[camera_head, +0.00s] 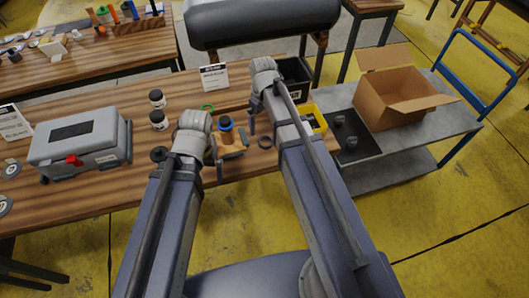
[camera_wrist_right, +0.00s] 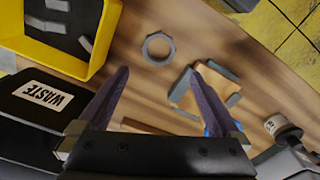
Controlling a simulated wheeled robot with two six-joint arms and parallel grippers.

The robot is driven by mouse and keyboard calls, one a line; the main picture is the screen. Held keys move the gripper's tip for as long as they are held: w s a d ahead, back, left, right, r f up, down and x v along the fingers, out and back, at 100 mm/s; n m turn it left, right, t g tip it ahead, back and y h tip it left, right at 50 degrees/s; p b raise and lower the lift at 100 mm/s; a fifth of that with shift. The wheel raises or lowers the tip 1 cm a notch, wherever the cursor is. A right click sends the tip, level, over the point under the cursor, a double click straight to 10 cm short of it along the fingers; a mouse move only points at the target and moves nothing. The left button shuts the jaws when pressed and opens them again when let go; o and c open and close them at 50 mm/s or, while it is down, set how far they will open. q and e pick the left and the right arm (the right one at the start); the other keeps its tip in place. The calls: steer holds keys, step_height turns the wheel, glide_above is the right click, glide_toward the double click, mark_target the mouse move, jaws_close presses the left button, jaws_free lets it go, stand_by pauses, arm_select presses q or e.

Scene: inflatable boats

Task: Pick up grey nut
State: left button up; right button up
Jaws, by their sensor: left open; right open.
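The grey nut (camera_wrist_right: 158,48) is a hexagonal ring lying flat on the wooden table. It also shows in the head view as a small dark ring (camera_head: 265,142) near the table's front edge. My right gripper (camera_wrist_right: 160,78) is open and empty above the table. In its wrist view the nut appears beyond the fingertips, near the middle of the gap and apart from both fingers. My left gripper (camera_head: 214,150) is at the left of the nut, close to a small wooden stand (camera_head: 232,143); its fingers are partly hidden by the wrist.
A yellow bin (camera_head: 318,121) holding grey pieces and a black waste bin (camera_wrist_right: 35,108) are beside the right gripper. The wooden stand with a blue-topped peg is near the nut. A grey toolbox (camera_head: 78,141) and dark jars (camera_head: 158,119) stand left. A cardboard box (camera_head: 390,98) is right.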

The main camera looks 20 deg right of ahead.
mark_target(266, 143)
step_height(266, 143, down, 3)
steer(key=b, duration=0.2)
steer(key=shift+r+b, duration=0.15)
steer(key=shift+b, duration=0.15)
steer(key=f+b, duration=0.2)
steer(key=s+f+b, duration=0.1)
steer(key=f+b, duration=0.1)
steer(key=shift+d+f, duration=0.1)
steer(key=shift+d, duration=0.3)
steer(key=shift+f+b, duration=0.55)
steer(key=shift+b, duration=0.1)
steer(key=shift+r, duration=0.1)
steer(key=c, duration=1.5)
steer(key=shift+o, duration=0.2)
